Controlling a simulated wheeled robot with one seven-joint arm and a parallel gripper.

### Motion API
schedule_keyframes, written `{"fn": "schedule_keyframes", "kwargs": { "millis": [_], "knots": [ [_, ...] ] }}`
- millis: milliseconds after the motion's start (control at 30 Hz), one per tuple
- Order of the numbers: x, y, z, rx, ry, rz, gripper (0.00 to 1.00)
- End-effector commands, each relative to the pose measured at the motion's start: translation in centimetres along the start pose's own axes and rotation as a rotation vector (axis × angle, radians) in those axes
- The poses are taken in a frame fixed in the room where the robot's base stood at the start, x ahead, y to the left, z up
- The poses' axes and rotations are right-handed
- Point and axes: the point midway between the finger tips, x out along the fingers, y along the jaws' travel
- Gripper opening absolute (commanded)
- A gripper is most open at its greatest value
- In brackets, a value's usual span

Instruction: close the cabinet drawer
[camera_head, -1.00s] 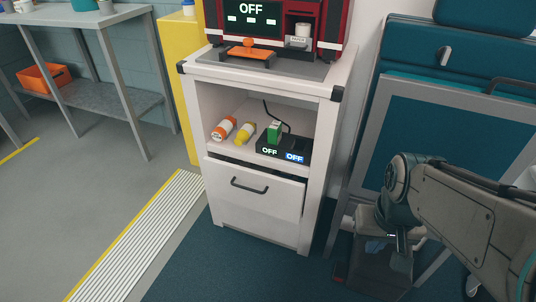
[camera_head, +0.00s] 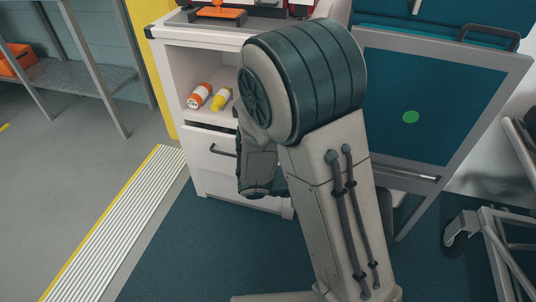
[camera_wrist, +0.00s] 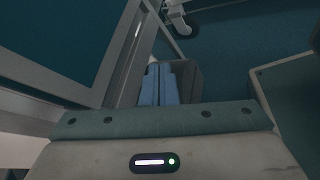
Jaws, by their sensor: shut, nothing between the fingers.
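The white cabinet (camera_head: 166,75) stands left of centre in the head view. Its drawer (camera_head: 205,163), with a dark handle (camera_head: 222,151), sits below the open shelf. A dark gap along the drawer's top edge shows that it is pulled out a little. My arm covers the drawer's right part and much of the cabinet's right side. My gripper (camera_wrist: 159,80) shows in the wrist view with its two bluish fingers together and nothing between them. The drawer cannot be made out in the wrist view, and my arm hides the gripper in the head view.
Orange and yellow bottles (camera_head: 199,96) lie on the cabinet shelf. A grey-framed teal panel (camera_head: 425,75) stands to the right and also fills the wrist view's left (camera_wrist: 60,40). A wheeled frame (camera_head: 490,225) is at far right. The floor left of the cabinet is clear.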

Motion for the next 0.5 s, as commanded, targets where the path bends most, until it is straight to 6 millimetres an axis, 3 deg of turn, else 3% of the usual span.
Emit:
{"fn": "schedule_keyframes", "kwargs": {
  "millis": [233,400,500],
  "knots": [
    [-3.6,3.5,-9.1,-0.342,-0.109,0.533,0.0],
    [-7.3,3.8,-15.3,-0.516,-0.135,0.857,0.0],
    [-9.0,3.3,-18.0,-0.584,-0.137,0.992,0.0]
  ]
}}
